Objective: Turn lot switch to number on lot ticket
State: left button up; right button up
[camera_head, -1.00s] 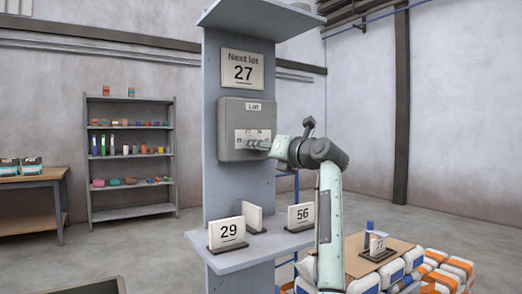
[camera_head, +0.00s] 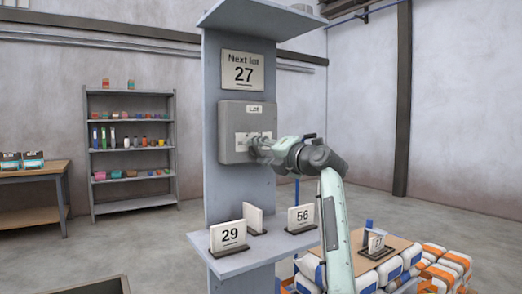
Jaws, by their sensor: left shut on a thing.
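The lot ticket (camera_head: 243,71) on the grey post reads "Next lot 27". Below it is a grey box (camera_head: 232,112) labelled "Lot", with a pale plate (camera_head: 239,143) on its front. My left gripper (camera_head: 256,149) is at that plate, shut on the lot switch. The gripper hides the switch and most of the plate's markings, so I cannot read its setting. My right gripper is not in view.
Cards reading 29 (camera_head: 228,234) and 56 (camera_head: 301,217) stand on the post's shelf (camera_head: 245,262), with another card (camera_head: 252,217) between them. A small card (camera_head: 376,241) stands on a board at right, near stacked bags (camera_head: 440,272).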

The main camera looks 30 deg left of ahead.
pick_arm(q)
jog(key=shift+m, duration=1)
jog(key=o, duration=1.2)
jog(key=shift+c, duration=0.2)
jog(key=v, duration=1.2)
jog(key=shift+s, duration=0.1)
